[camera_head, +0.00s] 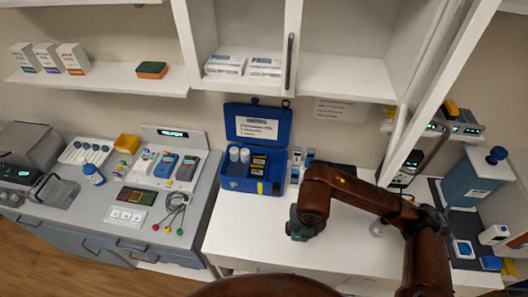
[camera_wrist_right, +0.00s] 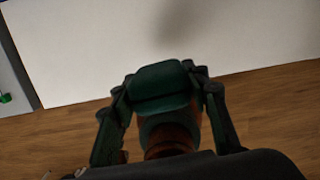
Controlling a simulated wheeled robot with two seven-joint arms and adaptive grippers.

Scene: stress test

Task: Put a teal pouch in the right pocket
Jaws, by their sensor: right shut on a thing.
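My right gripper (camera_head: 303,233) is above the white counter, to the right of the open blue case (camera_head: 228,184). In the right wrist view it is shut on a dark green-teal pouch (camera_wrist_right: 160,76), which sits between the two fingers above the counter's front edge. In the head view the pouch cannot be told apart from the gripper. The case's lid stands up with a white label. Inside are white-capped bottles (camera_head: 239,154) at left and black-and-yellow packs (camera_head: 258,164) at right. Which part is the right pocket is not clear. My left gripper is not in view.
Small grey and white items (camera_head: 297,170) stand just right of the case. The white counter (camera_head: 240,235) is clear in front of it. A grey bench with devices (camera_head: 165,165) is at left. A shelf (camera_head: 345,78) overhangs behind. A blue canister (camera_head: 472,182) stands at right.

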